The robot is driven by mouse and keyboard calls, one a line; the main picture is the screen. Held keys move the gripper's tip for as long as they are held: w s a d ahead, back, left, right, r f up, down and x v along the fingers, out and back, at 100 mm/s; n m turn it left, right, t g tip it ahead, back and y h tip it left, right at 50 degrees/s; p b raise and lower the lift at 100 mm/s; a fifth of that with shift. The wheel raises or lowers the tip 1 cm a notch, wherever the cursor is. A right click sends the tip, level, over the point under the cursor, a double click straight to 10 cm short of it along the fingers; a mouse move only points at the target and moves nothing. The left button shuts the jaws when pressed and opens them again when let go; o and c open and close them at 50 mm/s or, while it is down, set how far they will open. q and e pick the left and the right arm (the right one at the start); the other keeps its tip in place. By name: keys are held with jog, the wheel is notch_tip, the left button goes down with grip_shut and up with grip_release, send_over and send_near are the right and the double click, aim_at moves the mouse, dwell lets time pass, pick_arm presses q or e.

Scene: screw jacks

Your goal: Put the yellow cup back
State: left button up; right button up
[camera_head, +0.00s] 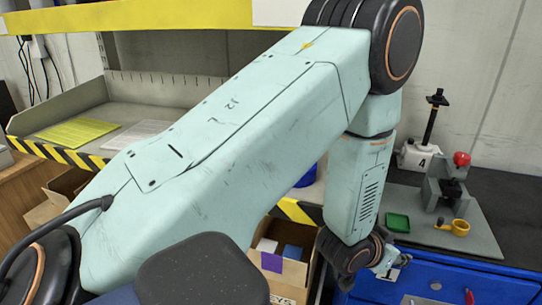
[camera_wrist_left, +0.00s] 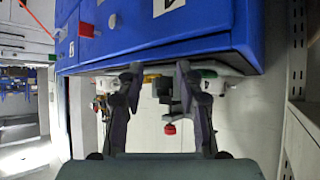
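The yellow cup (camera_head: 456,227) stands on a grey plate (camera_head: 478,240) on the black bench top at the right of the head view, in front of a small press. My left gripper (camera_head: 388,264) hangs at the front edge of the bench, left of the cup and apart from it. In the left wrist view the left gripper (camera_wrist_left: 158,70) has its two fingers spread. A small yellow patch shows beyond them, too small to tell whether it is the cup. My right gripper is not in view.
The press with a red knob (camera_head: 461,158) stands behind the cup. A green tray (camera_head: 398,222) lies left of it. A white-based screw jack (camera_head: 420,157) stands at the back. Blue drawers (camera_head: 430,283) are below the bench. Left are a shelf (camera_head: 150,90) and boxes (camera_head: 285,265).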

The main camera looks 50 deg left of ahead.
pick_arm(q)
jog(key=s+f+g, duration=0.3)
jog(key=s+f, duration=0.2)
jog(key=s, duration=0.6)
jog(key=s+a+f+n+g+y, duration=0.1)
jog(key=s+f+g, duration=0.3)
jog(key=s, duration=0.8)
jog(key=s+f+g, duration=0.3)
jog(key=s+f, duration=0.4)
jog(key=s, duration=0.4)
jog(key=shift+s+a+n+g+y, duration=0.3)
jog(key=shift+s+a+g, duration=0.1)
notch_tip(320, 180, down, 20)
jog(key=b, duration=2)
jog(key=shift+a+f, duration=0.15)
